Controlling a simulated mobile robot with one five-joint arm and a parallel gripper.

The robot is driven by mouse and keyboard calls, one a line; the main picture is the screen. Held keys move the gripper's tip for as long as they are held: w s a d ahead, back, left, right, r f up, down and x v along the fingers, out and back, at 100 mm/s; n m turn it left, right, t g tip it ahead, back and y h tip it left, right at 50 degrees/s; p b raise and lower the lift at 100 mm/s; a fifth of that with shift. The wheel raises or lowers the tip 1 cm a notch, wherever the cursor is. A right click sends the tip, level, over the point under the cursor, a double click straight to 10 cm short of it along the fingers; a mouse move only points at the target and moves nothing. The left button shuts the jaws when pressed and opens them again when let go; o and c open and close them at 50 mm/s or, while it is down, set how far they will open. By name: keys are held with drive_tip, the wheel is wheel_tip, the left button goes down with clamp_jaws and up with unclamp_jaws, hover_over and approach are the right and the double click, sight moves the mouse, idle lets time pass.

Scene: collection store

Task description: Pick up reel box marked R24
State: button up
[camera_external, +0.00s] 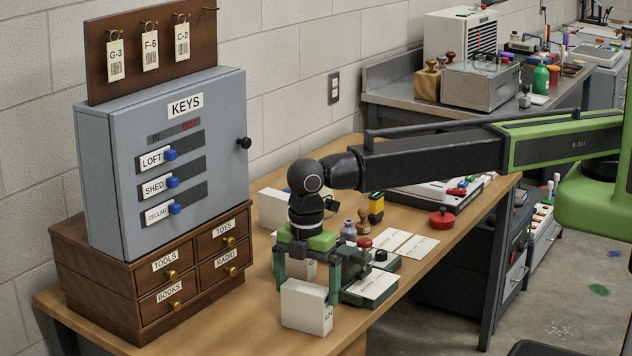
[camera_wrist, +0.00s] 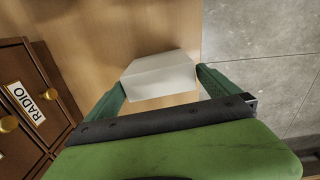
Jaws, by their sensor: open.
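A white reel box (camera_external: 306,308) stands near the front of the wooden bench, with a small dark mark on its right side that I cannot read. Another pale box (camera_external: 272,208) stands farther back by the wall.
The drawer cabinet (camera_external: 165,275) with the grey key box (camera_external: 170,225) stands close on the left. A tray (camera_external: 370,290), stamps (camera_external: 363,218) and papers (camera_external: 418,246) lie right of my gripper.

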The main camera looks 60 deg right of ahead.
sight(307, 305)
drive_tip(key=shift+w+f+b, duration=0.1)
drive_tip(key=shift+f+b, duration=2.55)
drive_tip(key=shift+f, duration=0.5)
drive_tip(key=shift+r, duration=0.15)
drive_tip(key=c, duration=1.3)
drive_tip(key=shift+r+p, duration=0.5)
drive_tip(key=shift+p, duration=0.15)
wheel_tip(307, 305, up, 4)
drive_tip(key=p, duration=0.3)
drive_tip(key=shift+f+p, duration=0.15)
drive_tip(key=shift+p, duration=0.25)
drive_tip(key=w+d+r+p, duration=0.1)
drive_tip(key=d+r+p, duration=0.1)
drive_tip(key=d, duration=0.1)
drive_tip(key=w+d+r+p, duration=0.2)
drive_tip(key=d, duration=0.2)
drive_tip(key=w+d+r+p, duration=0.1)
drive_tip(key=d+r+p, duration=0.1)
drive_tip(key=d, duration=0.2)
drive_tip(key=shift+w+r, duration=0.15)
drive_tip(key=shift+w, duration=0.05)
